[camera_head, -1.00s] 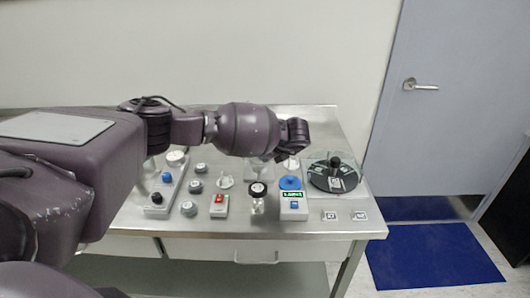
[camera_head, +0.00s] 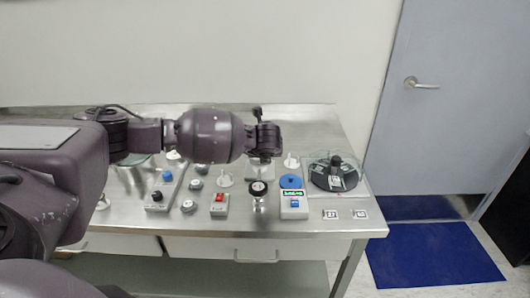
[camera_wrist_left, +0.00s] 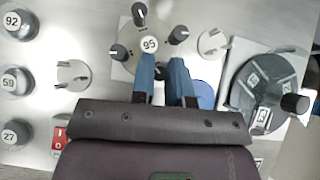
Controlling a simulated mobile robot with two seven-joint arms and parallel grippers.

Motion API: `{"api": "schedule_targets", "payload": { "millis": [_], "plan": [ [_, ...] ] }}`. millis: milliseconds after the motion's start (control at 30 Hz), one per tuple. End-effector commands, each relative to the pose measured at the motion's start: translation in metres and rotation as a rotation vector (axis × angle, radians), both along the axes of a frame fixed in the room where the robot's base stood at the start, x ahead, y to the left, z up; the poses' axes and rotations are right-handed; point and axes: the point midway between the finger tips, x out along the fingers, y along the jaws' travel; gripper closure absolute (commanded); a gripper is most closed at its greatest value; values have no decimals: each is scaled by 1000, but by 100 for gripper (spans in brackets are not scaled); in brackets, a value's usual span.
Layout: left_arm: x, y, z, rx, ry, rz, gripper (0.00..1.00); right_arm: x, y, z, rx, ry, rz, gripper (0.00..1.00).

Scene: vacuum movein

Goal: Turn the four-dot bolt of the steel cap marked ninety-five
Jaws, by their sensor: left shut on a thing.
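The steel cap marked 95 (camera_wrist_left: 149,44) lies flat on the bench in the left wrist view, with black-topped bolts around it. Bolts show at its top (camera_wrist_left: 139,12), right (camera_wrist_left: 178,34) and left (camera_wrist_left: 117,52); I cannot read their dots. My left gripper (camera_wrist_left: 163,70) has its blue fingers at the cap's near edge, shut on a bolt mostly hidden between them. In the head view my left gripper (camera_head: 265,150) is over the cap, which is largely hidden by the hand. My right gripper is not in view.
Caps marked 92 (camera_wrist_left: 14,24), 59 (camera_wrist_left: 14,80) and 27 (camera_wrist_left: 17,132) stand left. A round black rotor (camera_head: 333,178) is to the right. A box with a green display (camera_head: 293,206) and a red-switch box (camera_head: 219,203) stand in front. The bench's front edge is mostly clear.

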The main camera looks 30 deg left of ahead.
Motion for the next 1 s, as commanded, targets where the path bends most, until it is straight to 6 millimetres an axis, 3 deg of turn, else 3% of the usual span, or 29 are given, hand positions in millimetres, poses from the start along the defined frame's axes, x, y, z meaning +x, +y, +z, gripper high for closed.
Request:
{"api": "schedule_targets", "payload": {
  "millis": [300, 800, 833, 867, 1000],
  "plan": [
    [-1, 1, -1, 0, 2, -112, 100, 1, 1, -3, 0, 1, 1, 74],
    [-1, 1, 0, -1, 2, -130, 100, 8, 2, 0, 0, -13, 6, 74],
    [-1, 1, 0, -1, 2, -130, 82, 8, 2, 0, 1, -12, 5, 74],
    [-1, 1, 0, -1, 2, -130, 77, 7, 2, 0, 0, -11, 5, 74],
    [-1, 1, 0, -1, 2, -130, 74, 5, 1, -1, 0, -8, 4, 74]
  ]
}}
